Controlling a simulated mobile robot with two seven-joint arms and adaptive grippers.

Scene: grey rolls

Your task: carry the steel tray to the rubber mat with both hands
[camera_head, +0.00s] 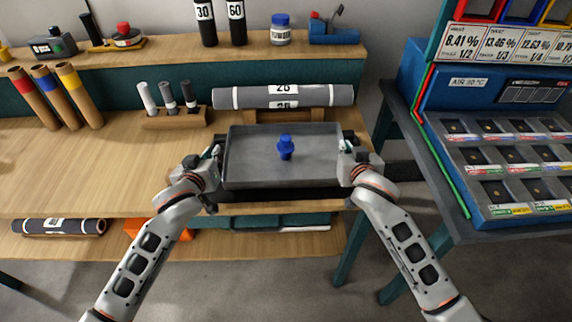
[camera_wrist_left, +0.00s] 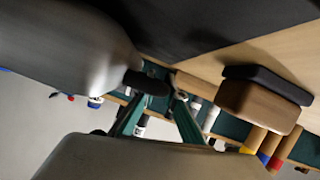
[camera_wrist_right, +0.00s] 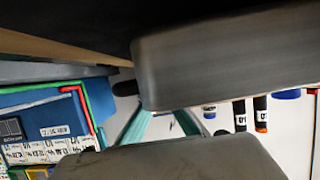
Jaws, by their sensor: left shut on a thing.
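The grey steel tray (camera_head: 250,172) is level at the front of the wooden bench, with a small blue knobbed piece (camera_head: 286,148) upright near its middle. A dark surface, seemingly the rubber mat (camera_head: 290,195), shows under the tray's front edge; I cannot tell whether they touch. My left gripper (camera_head: 212,160) is shut on the tray's left side; the tray wall fills much of the left wrist view (camera_wrist_left: 60,45). My right gripper (camera_head: 350,158) is at the tray's right side. The tray hides its grip in the right wrist view (camera_wrist_right: 220,60), so its closure is unclear.
A grey labelled roll (camera_head: 235,98) lies behind the tray. A wooden holder (camera_head: 175,119) with small rolls stands at its back left. A blue machine (camera_head: 480,130) stands on a table at the right. Bare bench (camera_head: 80,170) lies left of the tray.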

